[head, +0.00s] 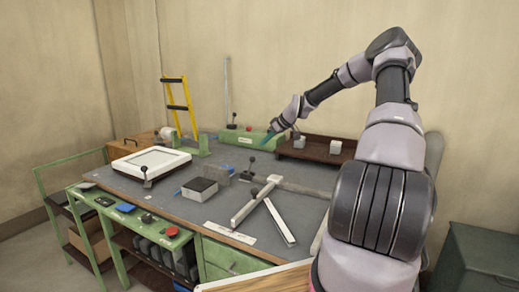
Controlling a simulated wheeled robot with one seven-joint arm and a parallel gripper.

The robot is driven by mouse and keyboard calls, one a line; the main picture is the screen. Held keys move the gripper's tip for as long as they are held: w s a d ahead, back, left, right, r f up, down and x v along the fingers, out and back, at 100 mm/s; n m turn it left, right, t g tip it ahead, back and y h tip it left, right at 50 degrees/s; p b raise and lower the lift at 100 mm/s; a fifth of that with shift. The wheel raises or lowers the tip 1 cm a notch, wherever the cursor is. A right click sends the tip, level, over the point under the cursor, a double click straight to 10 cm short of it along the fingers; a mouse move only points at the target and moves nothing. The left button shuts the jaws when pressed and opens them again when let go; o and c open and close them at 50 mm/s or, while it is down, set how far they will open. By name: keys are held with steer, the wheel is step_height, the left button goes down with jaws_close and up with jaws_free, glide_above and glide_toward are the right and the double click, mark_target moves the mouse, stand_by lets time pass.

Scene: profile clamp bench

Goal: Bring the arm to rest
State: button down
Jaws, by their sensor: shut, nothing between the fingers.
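My arm reaches from the right side of the head view over the back of the bench (150,196). My gripper (269,137) is at the arm's far end, small in the picture, with its fingers shut and nothing held. It points down and left, in front of or just above a long green block (245,141). I cannot tell whether it touches the block. Light metal profiles (257,200) lie in an angled arrangement on the bench's front right, apart from my gripper.
A brown tray (312,148) with pale cubes stands right of the green block. A green trolley (75,165) stands left. A dark green cabinet (485,255) stands at the lower right.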

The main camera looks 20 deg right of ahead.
steer(key=shift+s+d+r, duration=0.2)
steer(key=shift+s+r, duration=0.05)
steer(key=shift+r, duration=0.25)
steer(key=s+a+r+m+g+h, duration=0.1)
steer(key=s+a+r+m+h, duration=0.2)
steer(key=s+r, duration=0.75)
steer(key=s+a+r+m+g+h, duration=0.15)
steer(key=s+a+r, duration=0.5)
steer(key=s, duration=0.65)
steer(key=s+r+m+t, duration=0.1)
steer(key=s+r+m, duration=0.2)
steer(key=s, duration=0.8)
steer(key=s+r+m+t, duration=0.2)
steer(key=s+r+m, duration=0.2)
steer(key=s, duration=0.7)
steer(key=shift+a+r+y, duration=0.15)
steer(key=shift+r+y, duration=0.3)
steer(key=shift+r, duration=0.15)
